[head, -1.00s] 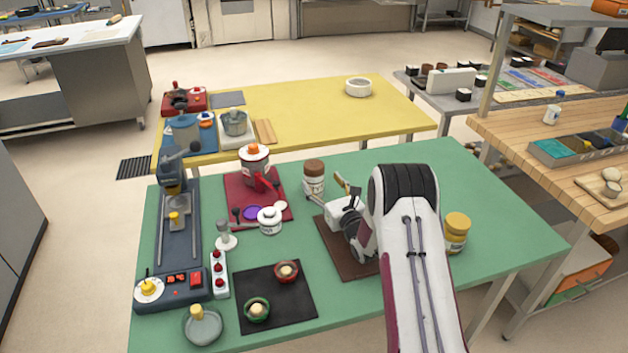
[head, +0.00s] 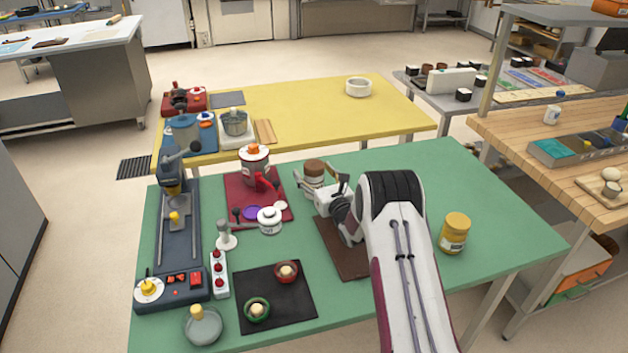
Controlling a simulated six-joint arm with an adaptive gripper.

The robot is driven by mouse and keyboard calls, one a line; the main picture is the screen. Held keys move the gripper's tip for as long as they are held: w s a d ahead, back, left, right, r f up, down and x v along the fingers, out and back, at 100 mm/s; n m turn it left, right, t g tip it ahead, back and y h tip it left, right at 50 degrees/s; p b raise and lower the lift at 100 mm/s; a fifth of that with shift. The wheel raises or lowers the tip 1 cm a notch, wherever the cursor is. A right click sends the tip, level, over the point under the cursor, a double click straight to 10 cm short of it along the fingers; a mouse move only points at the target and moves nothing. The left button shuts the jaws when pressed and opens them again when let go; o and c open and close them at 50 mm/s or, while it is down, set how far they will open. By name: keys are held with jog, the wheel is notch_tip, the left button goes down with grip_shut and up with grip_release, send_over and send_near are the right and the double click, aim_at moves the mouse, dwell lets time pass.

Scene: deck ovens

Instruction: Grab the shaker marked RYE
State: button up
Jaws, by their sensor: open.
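A white jar-like shaker with a brown lid (head: 314,167) stands upright on the green table, toward its far side. The lettering on it is too small to read, so I cannot tell whether it says RYE. My gripper (head: 320,187) is open at this shaker, with its fingers low around the body and partly covering it. I cannot tell whether they touch it. A second shaker, with a yellow lid and yellowish body (head: 454,233), stands apart to the right of my arm; its label is also unreadable.
A brown mat (head: 340,250) lies under my arm. To the left are a red tray (head: 238,208) with a lidded canister (head: 254,165), a small white pot (head: 269,221) and a dark mat with two bowls (head: 300,315). The green table's right side is mostly clear.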

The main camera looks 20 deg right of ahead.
jog(key=shift+c, duration=0.5)
jog(key=shift+r, duration=0.1)
jog(key=c, duration=1.3)
jog(key=shift+r, duration=0.1)
jog(key=shift+r, duration=4.9)
